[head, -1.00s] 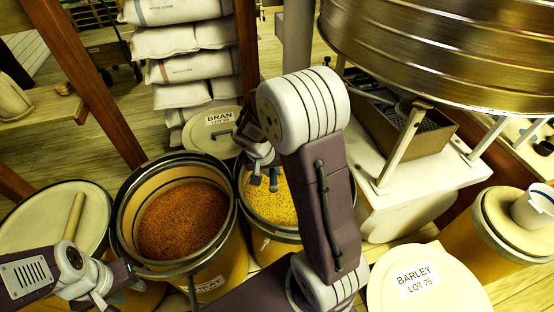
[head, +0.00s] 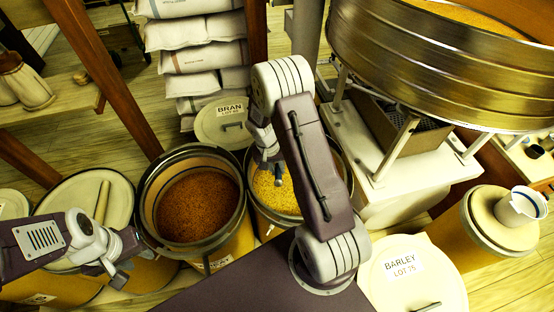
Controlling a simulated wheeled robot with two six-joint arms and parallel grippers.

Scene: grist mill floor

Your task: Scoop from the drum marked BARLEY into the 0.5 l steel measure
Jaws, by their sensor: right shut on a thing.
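A drum of yellow grain (head: 270,196) stands mid-view, partly behind my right arm; its label is hidden. My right gripper (head: 276,180) reaches down into it, close above or at the grain. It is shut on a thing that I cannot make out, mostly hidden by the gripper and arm. A round cream lid marked BARLEY LOT 75 (head: 385,295) lies at the lower right. My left gripper (head: 130,263) is empty, its fingers apart, left of the drum of red-brown grain (head: 242,237). I cannot make out a steel measure.
A lid marked BRAN (head: 210,136) is behind the drums, by stacked sacks (head: 205,58). A closed drum (head: 82,206) is at left. A white cup (head: 516,208) stands on a drum (head: 478,236) at right. A large metal-banded sifter (head: 420,70) overhangs the upper right.

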